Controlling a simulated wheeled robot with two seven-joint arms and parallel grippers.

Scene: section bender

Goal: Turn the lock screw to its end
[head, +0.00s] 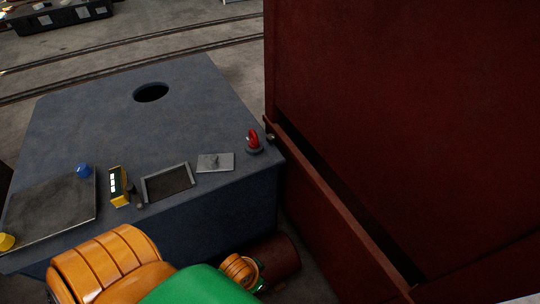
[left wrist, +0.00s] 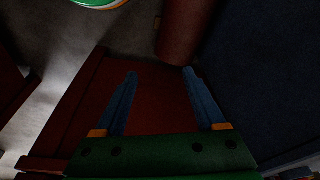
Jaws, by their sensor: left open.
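I cannot pick out the lock screw for certain. A small red knob (head: 254,138) on a dark round base stands at the right edge of the blue-grey machine top (head: 120,115). My left gripper (left wrist: 160,73) shows in the left wrist view, its two blue fingers apart and nothing between them. Behind the fingers is a dark red surface (left wrist: 158,105). A dark red cylinder (left wrist: 185,30) lies beyond the fingertips; what looks like the same cylinder (head: 280,262) shows low beside the machine in the head view. My right gripper is in neither view.
A tall dark red body (head: 410,110) fills the right side. The machine top carries a round hole (head: 151,92), a framed dark panel (head: 168,182), a grey plate with a small lever (head: 215,162), a yellow box (head: 118,187) and a blue knob (head: 84,170). Rails cross the floor behind.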

